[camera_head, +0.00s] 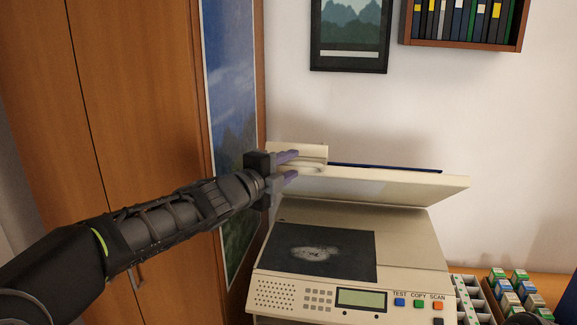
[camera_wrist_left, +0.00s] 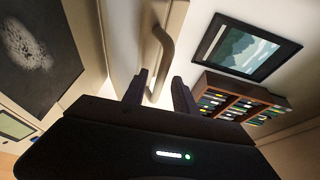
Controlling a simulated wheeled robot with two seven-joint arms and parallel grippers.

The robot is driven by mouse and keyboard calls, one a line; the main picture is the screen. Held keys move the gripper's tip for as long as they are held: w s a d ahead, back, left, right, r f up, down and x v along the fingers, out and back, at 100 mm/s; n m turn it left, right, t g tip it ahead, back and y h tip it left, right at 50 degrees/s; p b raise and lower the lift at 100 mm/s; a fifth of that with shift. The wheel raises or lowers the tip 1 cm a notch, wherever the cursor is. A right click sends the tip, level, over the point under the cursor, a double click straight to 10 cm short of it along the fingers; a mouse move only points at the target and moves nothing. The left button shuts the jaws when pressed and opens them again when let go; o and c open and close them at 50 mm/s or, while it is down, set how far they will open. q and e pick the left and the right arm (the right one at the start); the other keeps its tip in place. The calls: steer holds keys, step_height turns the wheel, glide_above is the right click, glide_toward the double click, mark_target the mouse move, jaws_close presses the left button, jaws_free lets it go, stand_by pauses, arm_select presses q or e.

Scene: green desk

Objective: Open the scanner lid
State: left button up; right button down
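The scanner (camera_head: 420,235) is a beige machine with a dark glass (camera_head: 322,252) bearing a pale blotch. Its lid (camera_head: 400,187) stands raised well clear of the glass, hinged at the back. A pale bar handle (camera_head: 310,168) is at the lid's left end; in the left wrist view the handle (camera_wrist_left: 162,50) is a curved bar. My left gripper (camera_head: 288,168) is at this handle, fingers apart. In the left wrist view the handle's near end lies between the open fingers (camera_wrist_left: 159,92), with gaps showing; contact cannot be told. My right gripper is not visible.
A wooden cabinet (camera_head: 140,110) and a tall landscape panel (camera_head: 230,80) stand close on the left. A framed picture (camera_head: 350,35) and a binder shelf (camera_head: 460,45) hang above. Small boxes in racks (camera_head: 510,285) sit right of the scanner.

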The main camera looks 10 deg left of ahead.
arm_select(q)
steer(key=v, duration=0.7)
steer(key=shift+s+a+b, duration=0.15)
steer(key=shift+s+b, duration=0.15)
steer(key=shift+b, duration=0.1)
